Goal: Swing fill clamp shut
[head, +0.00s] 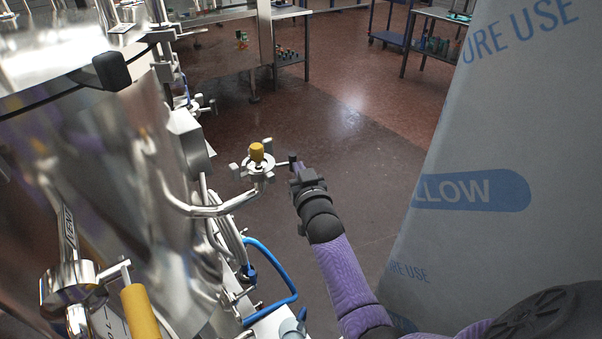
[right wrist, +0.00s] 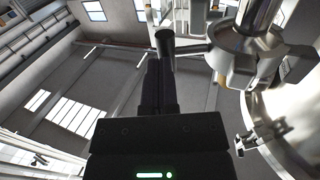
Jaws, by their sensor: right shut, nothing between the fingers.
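A metal clamp fitting (head: 258,166) with a yellow knob (head: 257,151) on top sits at the end of a curved steel pipe beside the tank. I take it for the fill clamp. A short bar runs right from it to a dark end piece at my right gripper (head: 294,163). In the right wrist view, the black fingers (right wrist: 158,85) are closed together just below a dark cylindrical end (right wrist: 165,42) of a bar that leads to the metal fitting (right wrist: 240,60). I cannot tell whether they touch. My left gripper is not in view.
A large shiny steel tank (head: 95,165) fills the left side. A blue hose (head: 275,262) loops below the clamp. A tall wrapped block with blue print (head: 480,125) stands at the right. The floor (head: 330,110) between them is open, with tables at the back.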

